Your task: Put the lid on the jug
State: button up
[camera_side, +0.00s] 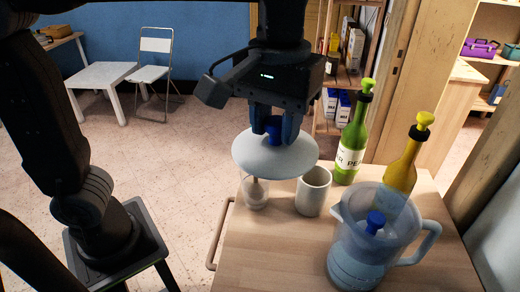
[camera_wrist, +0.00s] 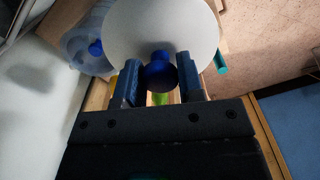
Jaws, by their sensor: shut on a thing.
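My gripper (camera_side: 275,126) is shut on the blue knob of the pale round lid (camera_side: 270,155) and holds it in the air. In the side view the lid hangs above the glass and the mug, left of the jug. The lid (camera_wrist: 165,25) and its blue knob (camera_wrist: 160,70) also show between my fingers in the wrist view. The clear bluish jug (camera_side: 362,250) stands upright on the wooden table, its handle to the right and its top uncovered. A blue knob-like piece shows inside the jug. The jug (camera_wrist: 85,50) is partly hidden behind the lid in the wrist view.
A small glass (camera_side: 256,192) and a white mug (camera_side: 313,191) stand left of the jug. A green bottle (camera_side: 352,140) and a yellow bottle (camera_side: 403,165) stand behind it. The table's (camera_side: 270,260) front left area is clear.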

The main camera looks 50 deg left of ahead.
jog(key=w+d+f, duration=0.1)
jog(key=w+d, duration=1.2)
jog(key=shift+s+f, duration=0.15)
jog(key=shift+f, duration=2)
jog(key=shift+s+f, duration=0.1)
jog(key=shift+f, duration=2.05)
jog(key=shift+f, duration=0.15)
jog(key=o, duration=1)
jog(key=shift+o, duration=0.5)
jog(key=o, duration=0.4)
